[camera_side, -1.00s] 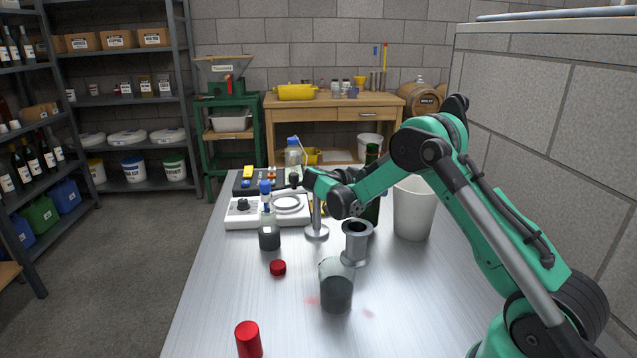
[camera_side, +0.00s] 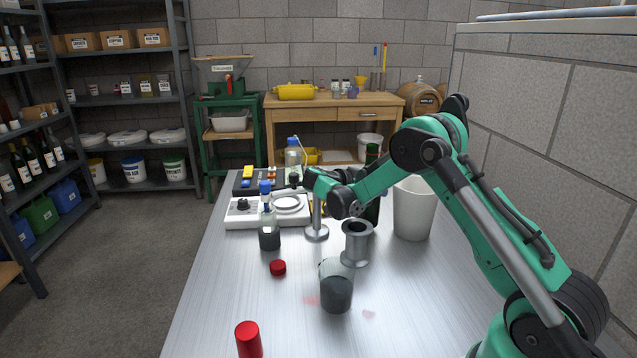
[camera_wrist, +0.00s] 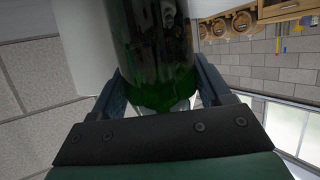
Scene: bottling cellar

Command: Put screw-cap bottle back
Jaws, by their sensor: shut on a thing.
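A dark green glass bottle (camera_side: 372,212) stands upright behind my forearm in the side view, left of a white bin. Its neck shows above the arm and its middle is covered. In the wrist view the bottle (camera_wrist: 155,45) fills the space between the fingers, dark with clearer green glass at the near end. My gripper (camera_wrist: 163,88) is shut on it. In the side view the fingers are hidden behind my arm. I cannot tell whether the bottle's base touches the table. A red cap (camera_side: 278,267) lies on the table.
The white bin (camera_side: 413,210) stands close to the bottle's right. A metal cup (camera_side: 357,243), a beaker of dark liquid (camera_side: 336,290), a small blue-capped bottle (camera_side: 269,232) and a white hotplate-like device (camera_side: 245,213) are nearby. A red cylinder (camera_side: 248,340) stands at the front.

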